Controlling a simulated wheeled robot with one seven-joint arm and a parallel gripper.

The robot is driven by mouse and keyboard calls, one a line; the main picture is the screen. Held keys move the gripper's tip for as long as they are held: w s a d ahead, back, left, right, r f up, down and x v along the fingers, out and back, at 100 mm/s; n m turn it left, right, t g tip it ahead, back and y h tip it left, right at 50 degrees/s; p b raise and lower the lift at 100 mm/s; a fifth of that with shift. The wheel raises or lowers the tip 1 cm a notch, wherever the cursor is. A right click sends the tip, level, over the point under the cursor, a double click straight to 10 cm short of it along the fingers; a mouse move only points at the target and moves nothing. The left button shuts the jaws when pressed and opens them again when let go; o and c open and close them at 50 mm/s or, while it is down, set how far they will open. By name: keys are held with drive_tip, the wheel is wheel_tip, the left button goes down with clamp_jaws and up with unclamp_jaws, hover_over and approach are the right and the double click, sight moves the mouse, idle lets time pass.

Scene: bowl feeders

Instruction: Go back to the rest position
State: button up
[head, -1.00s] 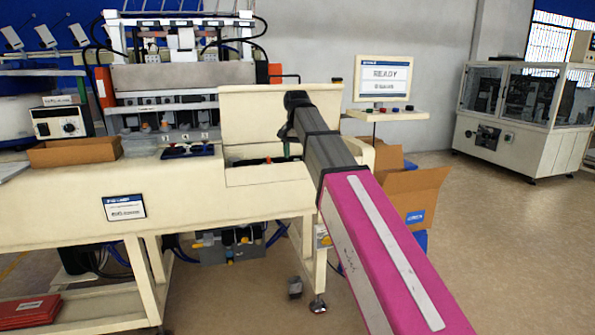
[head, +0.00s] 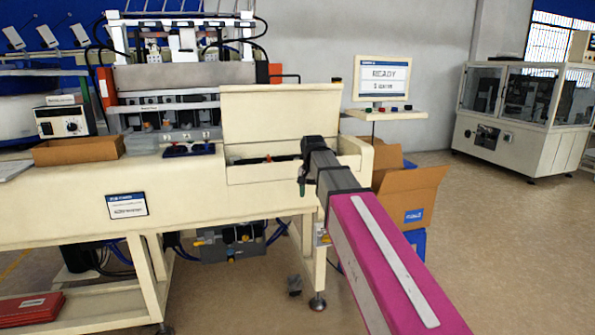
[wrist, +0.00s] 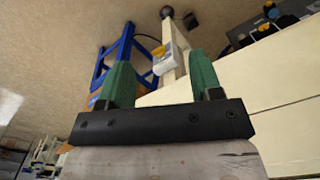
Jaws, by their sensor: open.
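My gripper (wrist: 160,80) shows in the wrist view with its two green fingers spread apart and nothing between them. In the head view my gripper (head: 302,180) hangs at the far end of my arm, in front of the right end of the cream machine bench (head: 240,205). It is small and partly hidden there by the arm. In the wrist view the bench's side panel (wrist: 270,85) lies to the right of the fingers, and a bench leg shows beyond them.
A cardboard box (head: 410,195) stands on a blue bin right of the bench, close behind my arm. A monitor (head: 383,78) reads READY above it. A brown tray (head: 77,150) lies on the bench. Open floor (head: 500,240) extends to the right.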

drive_tip(key=s+d+f, duration=0.4)
drive_tip(key=s+f, duration=0.2)
drive_tip(key=f, duration=0.4)
drive_tip(key=s+d+f+n, duration=0.1)
drive_tip(key=s+d+f, duration=0.4)
drive_tip(key=f, duration=0.5)
drive_tip(key=s+d+f+n, duration=0.1)
drive_tip(key=s+d+f, duration=0.4)
drive_tip(key=f, duration=0.5)
drive_tip(key=shift+s, duration=0.8)
